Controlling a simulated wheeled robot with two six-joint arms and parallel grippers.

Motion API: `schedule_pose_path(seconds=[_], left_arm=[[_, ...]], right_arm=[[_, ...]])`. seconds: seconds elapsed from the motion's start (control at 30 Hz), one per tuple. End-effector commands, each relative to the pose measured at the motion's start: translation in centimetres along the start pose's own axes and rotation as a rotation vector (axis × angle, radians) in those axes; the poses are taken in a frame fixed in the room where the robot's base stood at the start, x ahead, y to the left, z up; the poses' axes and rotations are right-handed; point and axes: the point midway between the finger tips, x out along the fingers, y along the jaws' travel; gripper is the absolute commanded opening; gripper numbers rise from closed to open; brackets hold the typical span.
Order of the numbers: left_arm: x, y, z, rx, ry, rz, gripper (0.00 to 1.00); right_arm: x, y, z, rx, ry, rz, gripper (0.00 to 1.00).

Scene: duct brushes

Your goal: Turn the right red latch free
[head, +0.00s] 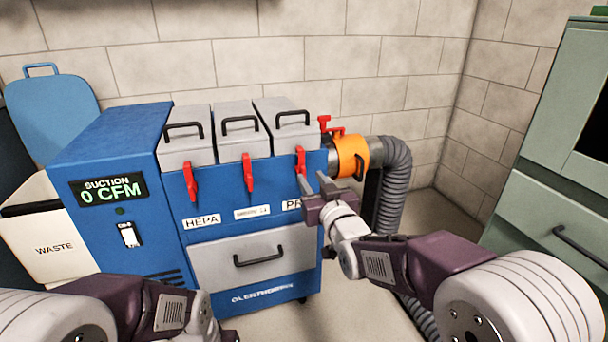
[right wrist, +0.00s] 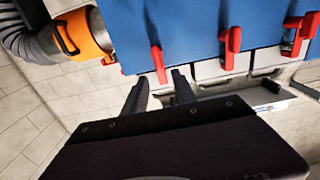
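The right red latch (head: 300,159) sits on the upper front edge of the blue suction unit (head: 225,200), below the right grey lidded box (head: 287,120), and hangs about straight down. My right gripper (head: 311,181) is at the latch's lower end. In the right wrist view, the two dark fingers (right wrist: 158,94) stand apart, with the red latch (right wrist: 158,64) just beyond the gap between their tips. I cannot tell whether they touch it. The middle latch (head: 248,172) and left latch (head: 190,182) also hang down. My left forearm shows at the bottom left, but its gripper is out of view.
An orange cuff (head: 351,156) and grey ribbed hose (head: 394,180) stand close to the right of the latch, with a small red lever (head: 325,124) above. A green cabinet (head: 550,200) is at the right. A waste bin (head: 45,235) is at the left.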

Motion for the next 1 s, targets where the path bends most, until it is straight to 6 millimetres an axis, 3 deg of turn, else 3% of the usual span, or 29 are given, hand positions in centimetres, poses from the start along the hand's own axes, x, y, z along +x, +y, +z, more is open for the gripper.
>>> schedule_pose_path(seconds=[0.1, 0.3, 0.47, 0.7, 0.73, 0.83, 1.0], left_arm=[[1.5, 0.0, 0.2, 0.000, -0.001, 0.000, 0.36], [2.6, -0.1, 0.3, 0.000, -0.001, 0.000, 0.36], [2.8, -0.1, 0.3, 0.000, -0.001, 0.000, 0.36], [2.8, -0.1, 0.3, 0.000, -0.001, 0.000, 0.36], [2.8, -0.1, 0.3, 0.000, -0.001, 0.000, 0.36], [2.8, -0.1, 0.3, 0.000, -0.001, 0.000, 0.36], [2.7, -0.1, 0.3, 0.000, -0.001, 0.000, 0.36]], right_arm=[[2.6, 0.0, 0.6, 0.000, 0.001, 0.001, 0.33], [6.1, 0.1, 0.4, 0.000, 0.001, 0.001, 0.33], [7.2, 0.1, 0.2, 0.000, 0.000, 0.001, 0.33], [7.3, 0.1, 0.1, 0.000, -0.001, 0.001, 0.33], [7.3, 0.1, 0.1, 0.000, -0.001, 0.001, 0.30], [7.3, 0.1, 0.1, 0.000, -0.001, 0.001, 0.02], [7.3, 0.1, 0.1, -0.001, -0.001, 0.001, 0.00]])
